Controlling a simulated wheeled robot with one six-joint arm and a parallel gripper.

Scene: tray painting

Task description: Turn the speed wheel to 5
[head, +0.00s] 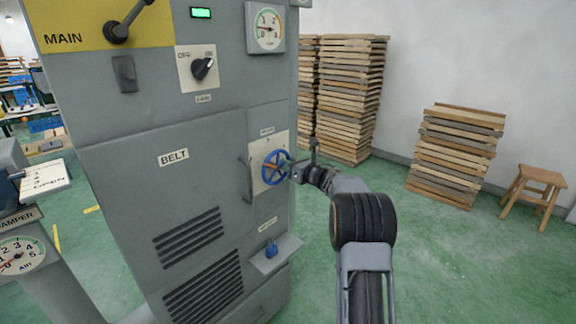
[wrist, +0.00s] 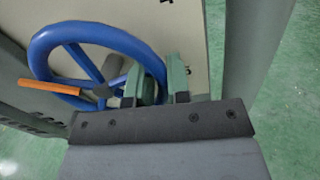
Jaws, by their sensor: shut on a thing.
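The speed wheel (head: 274,166) is a blue spoked handwheel on a cream plate on the grey cabinet's narrow panel. It also shows large in the wrist view (wrist: 66,38), with an orange pointer (wrist: 50,88) sticking out to the left. My gripper (head: 294,172) is at the wheel's right side. In the wrist view its green-padded fingers (wrist: 164,82) are closed around the wheel's rim at the lower right. The numbers on the plate are too small or hidden, so I cannot read the setting.
The grey cabinet (head: 120,150) carries a BELT label, a lever, a knob and a gauge. A vertical handle (head: 245,180) is left of the wheel. A small shelf with a blue padlock (head: 271,249) is below. Stacked boards (head: 455,155) and a stool (head: 533,190) stand at right; green floor lies between.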

